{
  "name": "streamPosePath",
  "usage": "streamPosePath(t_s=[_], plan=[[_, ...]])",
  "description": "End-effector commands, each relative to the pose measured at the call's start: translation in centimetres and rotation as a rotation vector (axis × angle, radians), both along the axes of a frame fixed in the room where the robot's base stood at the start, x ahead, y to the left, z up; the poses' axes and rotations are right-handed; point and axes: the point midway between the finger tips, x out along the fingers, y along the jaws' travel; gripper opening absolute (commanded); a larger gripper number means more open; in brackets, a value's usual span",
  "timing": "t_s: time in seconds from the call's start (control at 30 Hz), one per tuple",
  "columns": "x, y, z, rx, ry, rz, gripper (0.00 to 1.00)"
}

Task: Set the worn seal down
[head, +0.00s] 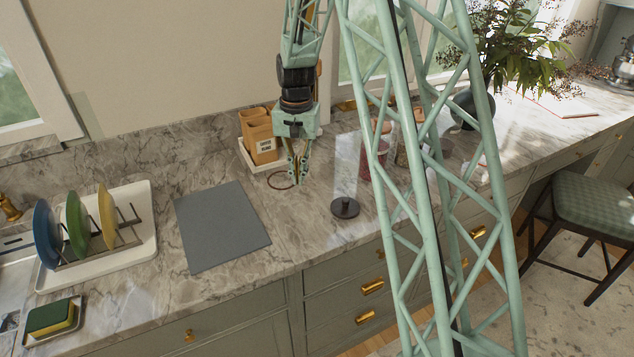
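The worn seal (271,183) looks like a thin reddish-brown ring in the head view, low over or at the marble counter, in front of the tray with the paper bags. My gripper (298,181) points down, and its fingertips come together at the right edge of the ring. The fingers look shut on the ring's rim. The tips are small here, and I cannot tell whether the ring touches the counter. A dark round lid with a knob (345,208) lies on the counter to the right and nearer the front edge.
A flat grey mat (221,226) lies left of my gripper. Paper bags (262,139) stand on a white tray behind it. Glass jars (366,163) stand to the right, partly hidden by my arm. A plate rack on a white tray (149,247) and a sponge (53,317) are left.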

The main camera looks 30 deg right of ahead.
Motion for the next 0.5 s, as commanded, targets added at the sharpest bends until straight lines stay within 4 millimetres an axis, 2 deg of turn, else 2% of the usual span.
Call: streamPosePath(t_s=[0.5], plan=[[0.3, -4.6, 1.3, 0.0, 0.005, -0.481, 0.0]])
